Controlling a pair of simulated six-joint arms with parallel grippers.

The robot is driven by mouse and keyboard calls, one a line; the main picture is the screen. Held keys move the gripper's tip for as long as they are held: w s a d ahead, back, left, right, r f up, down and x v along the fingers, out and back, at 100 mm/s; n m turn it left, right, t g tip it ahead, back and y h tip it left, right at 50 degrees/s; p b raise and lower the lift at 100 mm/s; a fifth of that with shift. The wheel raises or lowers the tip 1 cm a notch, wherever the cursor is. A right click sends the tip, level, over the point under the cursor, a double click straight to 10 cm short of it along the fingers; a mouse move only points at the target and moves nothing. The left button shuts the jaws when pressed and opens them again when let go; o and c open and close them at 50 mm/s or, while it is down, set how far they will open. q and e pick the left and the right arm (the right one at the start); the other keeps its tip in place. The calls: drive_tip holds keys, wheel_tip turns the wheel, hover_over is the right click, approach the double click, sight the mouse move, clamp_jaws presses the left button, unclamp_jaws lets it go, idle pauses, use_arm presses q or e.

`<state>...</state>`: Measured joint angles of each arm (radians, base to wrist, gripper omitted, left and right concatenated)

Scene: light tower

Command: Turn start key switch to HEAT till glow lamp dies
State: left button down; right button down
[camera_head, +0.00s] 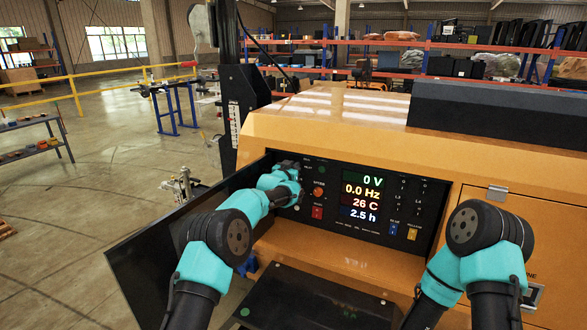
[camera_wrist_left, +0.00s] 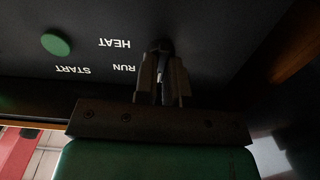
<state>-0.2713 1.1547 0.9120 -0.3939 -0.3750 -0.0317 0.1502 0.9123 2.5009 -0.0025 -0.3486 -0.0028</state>
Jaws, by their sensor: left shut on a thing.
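The black control panel (camera_head: 345,222) is set in the yellow machine. In the left wrist view the HEAT (camera_wrist_left: 115,43), RUN and START labels appear upside down around the start key switch (camera_wrist_left: 160,47). My left gripper (camera_wrist_left: 162,85) is at the panel with its fingers shut on the switch's key, and it hides much of the key. In the head view my left gripper (camera_head: 294,178) covers the switch at the panel's left end. A green disc (camera_wrist_left: 56,43) sits near HEAT; I cannot tell whether it is the glow lamp or whether it is lit. My right gripper is out of view.
The lit display (camera_head: 362,197) reads 0 V, 0.0 Hz, 26 C and 2.5 h. An orange-red knob (camera_head: 319,191) and a red switch (camera_head: 317,212) sit close beside my left gripper. An open dark door (camera_head: 150,258) stands left of the panel.

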use_arm(q)
drive_tip(key=shift+d+m, duration=0.1)
drive_tip(key=shift+m, duration=3)
drive_tip(key=c, duration=1.2)
unclamp_jaws()
drive_tip(key=shift+s, duration=0.15)
drive_tip(key=v, duration=1.7)
drive_tip(key=shift+s, duration=0.1)
